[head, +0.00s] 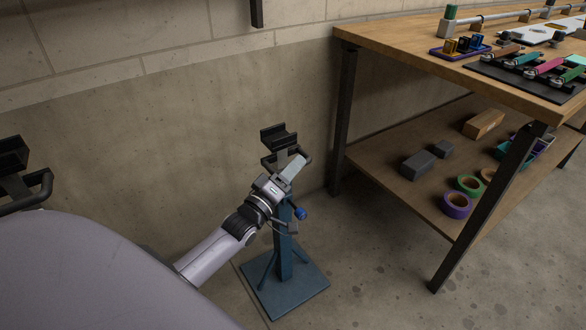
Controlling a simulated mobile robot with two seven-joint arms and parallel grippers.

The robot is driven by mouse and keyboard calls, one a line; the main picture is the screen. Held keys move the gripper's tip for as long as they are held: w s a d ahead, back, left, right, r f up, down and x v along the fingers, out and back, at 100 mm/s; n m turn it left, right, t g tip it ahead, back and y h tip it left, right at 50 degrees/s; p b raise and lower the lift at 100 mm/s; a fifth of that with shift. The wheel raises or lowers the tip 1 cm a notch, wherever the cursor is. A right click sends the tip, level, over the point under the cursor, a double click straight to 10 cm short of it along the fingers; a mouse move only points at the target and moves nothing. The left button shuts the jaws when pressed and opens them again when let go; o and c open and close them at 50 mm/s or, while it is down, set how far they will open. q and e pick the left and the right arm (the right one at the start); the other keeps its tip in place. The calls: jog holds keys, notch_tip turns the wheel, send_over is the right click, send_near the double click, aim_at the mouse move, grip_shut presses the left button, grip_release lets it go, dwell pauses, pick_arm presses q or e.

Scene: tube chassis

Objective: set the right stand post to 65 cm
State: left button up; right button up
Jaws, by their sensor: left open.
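The right stand has a blue square base plate (284,287), a blue post (284,258) and a black cradle (279,138) on top of a grey inner post. A blue knob (300,213) sticks out at the right of the post, near the top of the blue part. My left gripper (297,195) is open in front of the upper post, with one finger above the knob and the other below it. Contact with the knob cannot be told. The gripper and wrist hide part of the post. My right gripper is out of view.
Another stand's black cradle (14,158) shows at the left edge, its lower part hidden by my body. A wooden workbench (395,48) with tools stands at the right; its lower shelf (385,150) holds tape rolls and blocks. Bare floor lies between stand and bench.

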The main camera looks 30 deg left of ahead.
pick_arm(q)
jog(key=p+v, duration=0.1)
jog(key=v, duration=0.6)
jog(key=shift+p, duration=0.3)
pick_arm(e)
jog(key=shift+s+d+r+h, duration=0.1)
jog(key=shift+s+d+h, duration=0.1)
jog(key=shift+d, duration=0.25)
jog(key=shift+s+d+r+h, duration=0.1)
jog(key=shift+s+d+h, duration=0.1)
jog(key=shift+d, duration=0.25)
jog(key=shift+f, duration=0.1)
pick_arm(q)
jog(key=shift+w, duration=0.1)
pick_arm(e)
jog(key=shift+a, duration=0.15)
